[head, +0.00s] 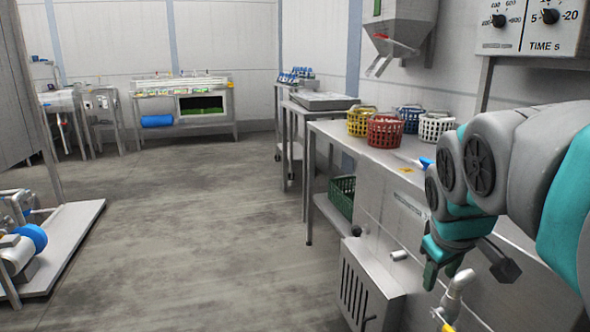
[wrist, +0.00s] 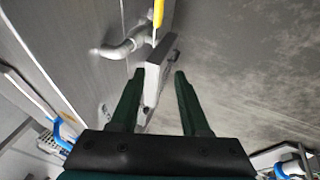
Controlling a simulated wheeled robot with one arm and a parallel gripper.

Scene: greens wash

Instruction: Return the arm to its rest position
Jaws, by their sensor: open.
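My gripper (wrist: 160,82) shows in the wrist view with its two dark green fingers apart and nothing between them. In the head view my teal and grey arm reaches in from the right edge. The gripper hangs there beside the front of the steel counter, near a grey tap-like fitting (head: 460,283) with a yellow handle. In the wrist view that fitting (wrist: 122,48) and its yellow handle (wrist: 158,14) lie beyond the fingertips, and I see no contact.
The steel counter (head: 385,158) carries yellow, red, blue and white baskets. A grey vented box (head: 367,285) juts out below it. A control panel (head: 530,28) and a hopper (head: 400,30) are above. A wheeled platform (head: 65,250) stands left. The middle floor (head: 200,220) is clear.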

